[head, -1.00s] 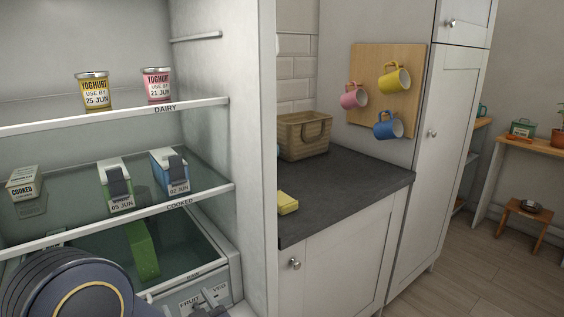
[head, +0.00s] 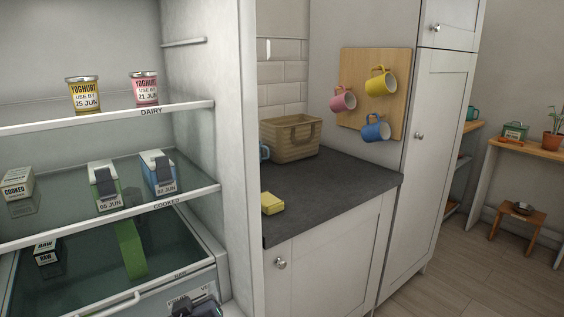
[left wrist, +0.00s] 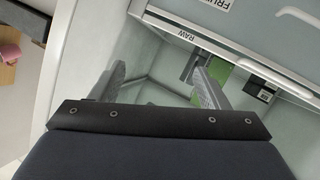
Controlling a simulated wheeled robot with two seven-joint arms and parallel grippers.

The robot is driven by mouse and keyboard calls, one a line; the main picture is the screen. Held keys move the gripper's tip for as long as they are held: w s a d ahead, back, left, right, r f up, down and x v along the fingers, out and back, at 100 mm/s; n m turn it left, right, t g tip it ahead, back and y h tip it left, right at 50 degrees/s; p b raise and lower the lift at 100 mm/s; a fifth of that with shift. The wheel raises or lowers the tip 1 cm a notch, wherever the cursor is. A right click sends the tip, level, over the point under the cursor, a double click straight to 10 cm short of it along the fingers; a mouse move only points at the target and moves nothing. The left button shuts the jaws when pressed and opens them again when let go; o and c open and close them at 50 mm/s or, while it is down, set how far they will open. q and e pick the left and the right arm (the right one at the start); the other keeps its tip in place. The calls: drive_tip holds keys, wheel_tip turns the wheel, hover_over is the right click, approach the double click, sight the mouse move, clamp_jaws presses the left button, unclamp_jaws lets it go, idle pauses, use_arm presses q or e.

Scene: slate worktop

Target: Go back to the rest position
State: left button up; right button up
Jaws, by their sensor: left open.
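My left gripper (head: 197,306) just shows at the bottom edge of the head view, in front of the fridge's lowest part. In the left wrist view its two fingers (left wrist: 160,82) stand apart with nothing held between them. The fridge's raw shelf (left wrist: 188,37) and its label lie just beyond the fingers in that view. My right gripper is in neither view.
The open fridge holds a yellow yoghurt (head: 83,94), a pink yoghurt (head: 144,88) and several cartons on its shelves. Its side wall (head: 232,150) stands between the shelves and the worktop (head: 325,190). A basket (head: 290,138) and yellow sponge (head: 272,203) sit there.

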use_arm(q)
drive_tip(key=s+d+r+m+g+h, duration=0.2)
drive_tip(key=s+r+m+h, duration=0.15)
drive_tip(key=s+h, duration=0.4)
drive_tip(key=s+a+f+m+g, duration=0.1)
drive_tip(key=s+a+f+g, duration=0.15)
drive_tip(key=s, duration=0.65)
drive_tip(key=s+a+f+m+g, duration=0.15)
drive_tip(key=s+g, duration=0.25)
drive_tip(key=s, duration=0.5)
wheel_tip(320, 180, up, 13)
drive_tip(key=p, duration=1.3)
drive_tip(key=shift+n, duration=0.3)
drive_tip(key=shift+w, duration=0.1)
